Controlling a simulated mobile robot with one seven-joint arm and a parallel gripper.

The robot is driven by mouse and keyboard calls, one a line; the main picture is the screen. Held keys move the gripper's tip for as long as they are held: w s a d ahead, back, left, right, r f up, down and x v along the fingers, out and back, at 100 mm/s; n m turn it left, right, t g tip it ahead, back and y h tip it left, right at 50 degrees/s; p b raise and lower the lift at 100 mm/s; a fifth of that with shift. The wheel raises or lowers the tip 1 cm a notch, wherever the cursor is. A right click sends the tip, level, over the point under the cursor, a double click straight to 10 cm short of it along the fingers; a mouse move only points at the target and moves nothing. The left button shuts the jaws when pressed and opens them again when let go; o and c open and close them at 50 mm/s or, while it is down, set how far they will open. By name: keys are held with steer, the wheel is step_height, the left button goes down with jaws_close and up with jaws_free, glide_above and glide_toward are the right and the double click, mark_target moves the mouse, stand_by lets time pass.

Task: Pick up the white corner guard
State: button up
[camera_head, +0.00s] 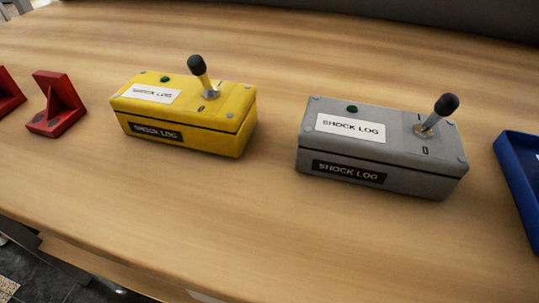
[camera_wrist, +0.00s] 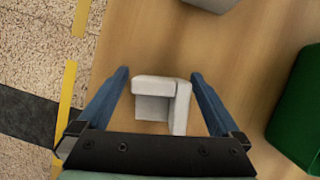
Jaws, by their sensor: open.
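The white corner guard (camera_wrist: 155,87) shows in the wrist view on the wooden table, a pale L-shaped piece with two walls along its far and right sides. My gripper (camera_wrist: 160,74) is open, with one blue finger on each side of the guard in the picture. A gap shows on the left; the right finger looks closer to the guard. I cannot tell how high the fingertips are above the table. The head view shows neither my gripper nor the white guard.
The table edge and speckled floor lie left in the wrist view; a green object (camera_wrist: 299,115) stands right, a grey one (camera_wrist: 209,3) at the top. The head view shows red corner pieces (camera_head: 57,104), yellow (camera_head: 185,112) and grey (camera_head: 380,145) boxes with levers, and a blue tray (camera_head: 515,177).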

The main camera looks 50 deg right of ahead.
steer(key=c, duration=1.2)
steer(key=shift+r, duration=0.15)
steer(key=shift+c, duration=0.2)
